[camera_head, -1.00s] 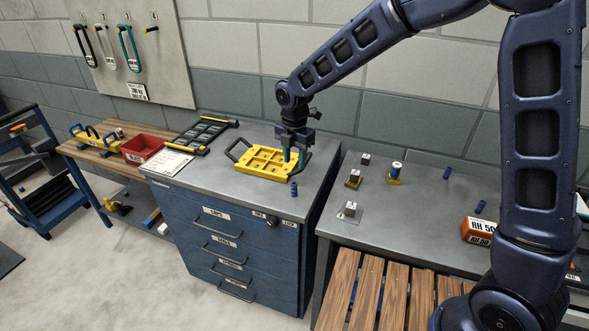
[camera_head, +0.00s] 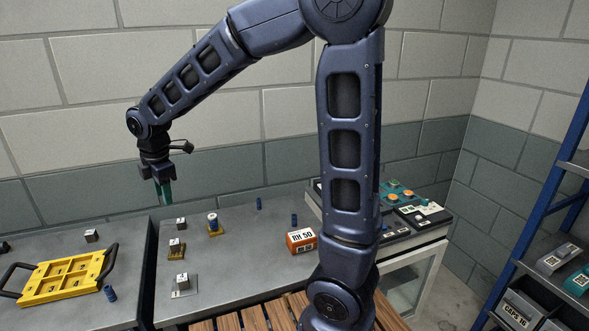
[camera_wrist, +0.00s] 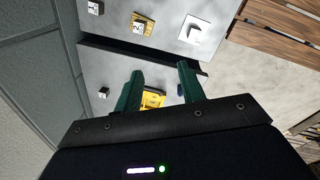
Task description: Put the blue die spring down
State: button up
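A blue die spring (camera_head: 109,292) stands upright on the grey cabinet top, just right of the yellow tray (camera_head: 62,293). Other small blue springs, one at the back (camera_head: 258,204) and one near the orange box (camera_head: 294,220), are on the right bench. A further blue piece with a pale top (camera_head: 213,222) sits on a yellow base there. My gripper (camera_head: 165,195) is raised above the gap between cabinet and bench, apart from all of them. In the wrist view its green fingers (camera_wrist: 160,90) are spread with nothing held; a small blue thing shows partly behind the right finger.
The right bench (camera_head: 240,265) holds small metal blocks on plates and an orange box (camera_head: 301,240) marked RH 50. A case (camera_head: 405,200) with teal and orange parts stands farther right, and a blue shelf rack at the right edge. The bench's middle is largely bare.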

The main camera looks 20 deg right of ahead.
jog(key=s+d+r+m+t, duration=0.1)
jog(key=d+r+m, duration=0.2)
jog(key=d+m, duration=0.55)
jog(key=s+d+r+m+t, duration=0.1)
jog(key=d+r+m, duration=0.2)
jog(key=d, duration=1)
jog(key=s+d+m+t, duration=0.1)
jog(key=s+d+m, duration=0.9)
jog(key=d, duration=0.4)
jog(key=shift+d+m+h, duration=0.2)
jog(key=shift+m+h, duration=0.1)
jog(key=shift+m, duration=0.55)
